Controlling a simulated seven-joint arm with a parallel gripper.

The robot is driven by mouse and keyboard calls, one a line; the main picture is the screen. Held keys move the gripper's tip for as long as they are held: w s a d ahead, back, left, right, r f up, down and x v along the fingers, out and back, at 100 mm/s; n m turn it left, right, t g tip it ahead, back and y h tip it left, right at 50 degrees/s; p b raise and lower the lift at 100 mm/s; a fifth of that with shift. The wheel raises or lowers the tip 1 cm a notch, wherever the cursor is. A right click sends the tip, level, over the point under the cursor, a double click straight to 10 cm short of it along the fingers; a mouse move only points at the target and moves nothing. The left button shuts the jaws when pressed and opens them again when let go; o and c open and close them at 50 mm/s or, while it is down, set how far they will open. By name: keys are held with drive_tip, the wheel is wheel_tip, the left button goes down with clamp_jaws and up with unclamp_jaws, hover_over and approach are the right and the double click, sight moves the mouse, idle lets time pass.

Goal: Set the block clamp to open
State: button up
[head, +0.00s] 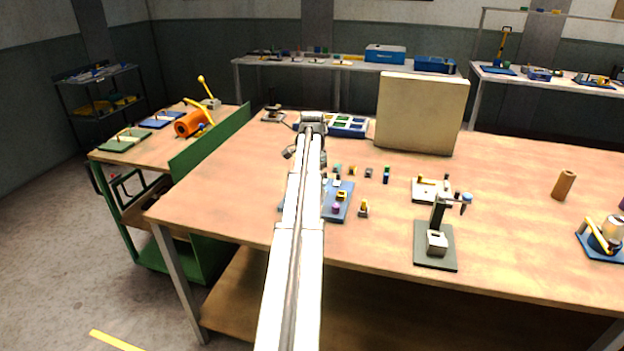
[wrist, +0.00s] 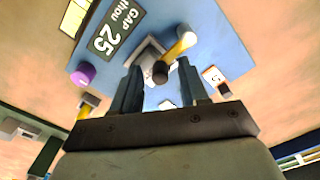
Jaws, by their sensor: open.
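A purple knob (wrist: 82,75) and a display reading "GAP thou 25" (wrist: 117,28) are on the same plate. In the head view my arm covers part of the blue plate (head: 345,187) and hides my gripper.
A grey stand with an upright post (head: 436,250) is to the right of the plate. Small blocks (head: 369,173) lie behind it. A beige panel (head: 420,112) and a blue tray (head: 348,131) stand farther back. The table front right of the stand is clear.

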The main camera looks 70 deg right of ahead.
clamp_jaws()
